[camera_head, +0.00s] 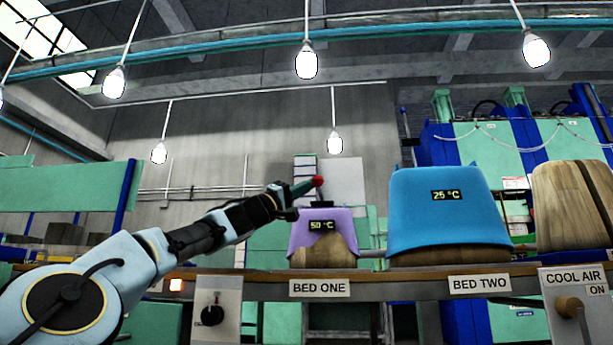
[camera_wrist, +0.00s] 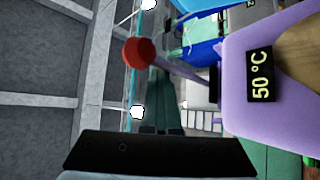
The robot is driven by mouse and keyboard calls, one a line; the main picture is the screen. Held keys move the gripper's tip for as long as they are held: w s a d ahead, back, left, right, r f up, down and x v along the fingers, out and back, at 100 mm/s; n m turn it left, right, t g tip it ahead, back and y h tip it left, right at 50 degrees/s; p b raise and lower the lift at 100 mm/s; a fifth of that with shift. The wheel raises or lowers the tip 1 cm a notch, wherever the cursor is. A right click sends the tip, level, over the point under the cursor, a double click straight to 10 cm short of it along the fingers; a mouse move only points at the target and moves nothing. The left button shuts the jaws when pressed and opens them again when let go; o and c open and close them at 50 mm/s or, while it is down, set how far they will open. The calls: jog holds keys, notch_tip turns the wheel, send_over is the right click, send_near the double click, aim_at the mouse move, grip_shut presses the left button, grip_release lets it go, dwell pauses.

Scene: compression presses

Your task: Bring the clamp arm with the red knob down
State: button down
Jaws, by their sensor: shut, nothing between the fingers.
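The red knob (camera_head: 317,181) tops a thin clamp arm that stands up from the purple press marked 50 °C (camera_head: 306,236), above the BED ONE label. In the wrist view the red knob (camera_wrist: 139,53) ends a pale purple rod (camera_wrist: 183,71) that runs to the purple press body (camera_wrist: 240,108). My gripper (camera_head: 309,184) is shut and empty, its green fingertips right beside the knob. In the wrist view my gripper's dark green fingers (camera_wrist: 158,84) reach toward the rod just below the knob. I cannot tell whether they touch it.
A blue press (camera_head: 440,222) marked 25 °C stands to the right over BED TWO. A wooden form (camera_head: 573,205) and a COOL AIR control box (camera_head: 580,300) are at the far right. Air above the presses is clear.

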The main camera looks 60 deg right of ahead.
jog(key=shift+s+d+f, duration=0.15)
jog(key=shift+f, duration=0.35)
jog(key=shift+s+d+f, duration=0.1)
jog(key=shift+d+f, duration=0.05)
jog(key=shift+f, duration=0.3)
notch_tip(320, 180, up, 5)
jog(key=p, duration=0.2)
jog(key=w+a+f+b, duration=0.3)
jog(key=w+f+b, duration=0.3)
jog(key=w+f, duration=0.1)
jog(key=shift+w, duration=0.2)
